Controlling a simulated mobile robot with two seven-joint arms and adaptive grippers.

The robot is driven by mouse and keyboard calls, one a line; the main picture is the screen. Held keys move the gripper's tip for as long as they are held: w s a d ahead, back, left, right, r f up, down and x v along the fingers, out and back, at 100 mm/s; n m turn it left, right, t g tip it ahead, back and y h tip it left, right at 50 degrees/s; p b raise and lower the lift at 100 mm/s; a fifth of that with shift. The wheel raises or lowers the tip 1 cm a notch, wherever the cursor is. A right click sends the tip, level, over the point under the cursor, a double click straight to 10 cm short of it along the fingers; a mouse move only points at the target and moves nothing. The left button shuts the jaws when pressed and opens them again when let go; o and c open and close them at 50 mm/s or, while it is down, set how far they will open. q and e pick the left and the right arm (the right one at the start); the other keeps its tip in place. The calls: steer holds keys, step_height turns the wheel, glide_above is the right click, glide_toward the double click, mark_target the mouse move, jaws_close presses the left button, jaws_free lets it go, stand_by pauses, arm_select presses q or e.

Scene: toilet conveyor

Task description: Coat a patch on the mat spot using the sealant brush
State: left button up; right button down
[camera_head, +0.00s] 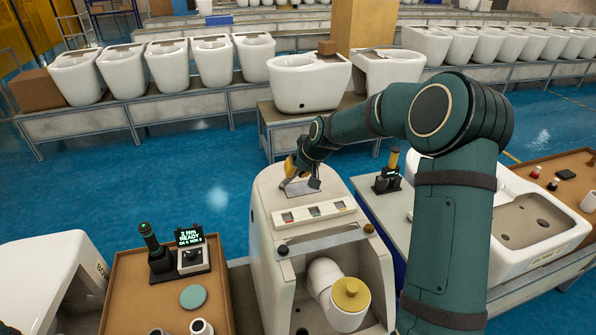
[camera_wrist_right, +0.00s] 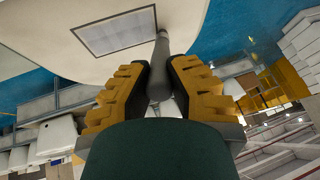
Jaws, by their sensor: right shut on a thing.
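My right gripper (camera_head: 291,170) is above the top of a white ceramic body in the middle. In the right wrist view its yellow ridged fingers (camera_wrist_right: 158,88) are shut on a grey rod-like handle, which I take as the sealant brush (camera_wrist_right: 160,62). The brush points toward the white surface, and I cannot tell whether its tip touches it. The mat spot (camera_head: 305,188) is a grey rectangle on that white top, just below the gripper in the head view. In the right wrist view it is a framed rectangle (camera_wrist_right: 115,30) left of the brush.
The white ceramic body (camera_head: 265,215) has a sample strip (camera_head: 312,213) and an open front with a white pipe. A brown table (camera_head: 130,295) at left holds a device reading "READY" (camera_head: 191,252) and a green disc (camera_head: 193,297). A black holder (camera_head: 387,180) stands at right.

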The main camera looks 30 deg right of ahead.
step_height(320, 180, up, 2)
steer(key=shift+w+a+r, duration=0.1)
steer(key=shift+a+r, duration=0.05)
steer(key=shift+d+r+p, duration=0.4)
steer(key=shift+r+p, duration=0.25)
steer(key=shift+p, duration=0.1)
steer(key=shift+r, duration=0.35)
steer(key=shift+a+r+p, duration=0.15)
steer(key=shift+r+p, duration=0.5)
steer(key=shift+r, duration=0.1)
steer(key=shift+r+p, duration=0.65)
steer(key=shift+r, duration=0.45)
